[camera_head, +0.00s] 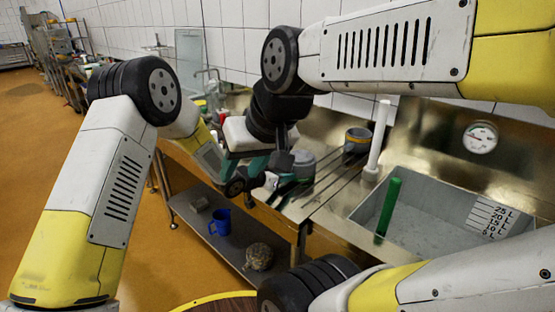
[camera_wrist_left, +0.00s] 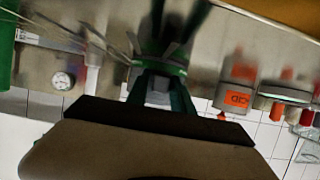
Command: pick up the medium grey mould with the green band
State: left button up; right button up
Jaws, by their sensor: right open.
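A grey mould (camera_head: 303,160) stands on the metal drainboard, partly hidden behind my arms. My left gripper (camera_head: 292,192) is low over the drainboard just in front of this mould. My right gripper (camera_head: 238,168) has a white body and teal fingers pointing down, open, to the left of the mould and partly hidden by arm links.
A darker grey mould with a yellowish band (camera_head: 357,142) stands farther back by a white upright pipe (camera_head: 378,138). A sink (camera_head: 430,205) with a green cylinder (camera_head: 388,205) is to the right. A blue mug (camera_head: 220,222) sits on the lower shelf (camera_head: 190,208). A tiled wall closes the back.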

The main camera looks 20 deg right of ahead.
pick_arm(q)
grip_shut()
dwell(1.1)
